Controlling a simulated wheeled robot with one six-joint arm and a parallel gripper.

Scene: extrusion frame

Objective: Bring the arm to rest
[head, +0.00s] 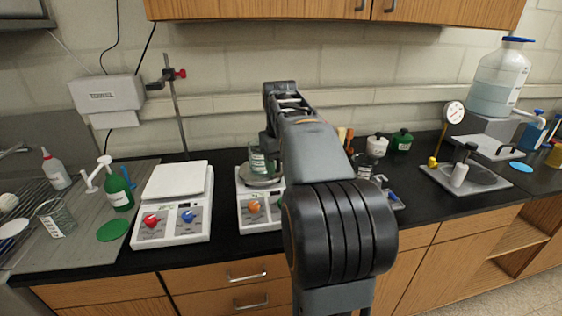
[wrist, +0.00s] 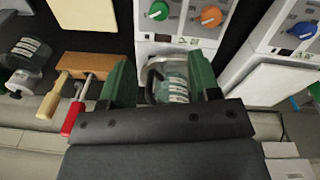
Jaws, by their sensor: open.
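My arm (head: 320,160) reaches forward over the bench, and in the head view it hides most of my gripper. In the wrist view my gripper (wrist: 160,78) shows two green fingers spread apart. A glass vessel with a green and white label (wrist: 173,85) shows between the fingers; I cannot tell whether they touch it. In the head view this vessel (head: 259,161) is on the middle hot plate (head: 256,215), partly hidden by the arm.
Another white hot plate (head: 172,205) stands to the left, with a green bottle (head: 118,190) and a beaker (head: 56,219) beyond it. A clamp stand (head: 177,115) rises behind. In the wrist view, a wooden block with tools (wrist: 90,66) is close left of the fingers.

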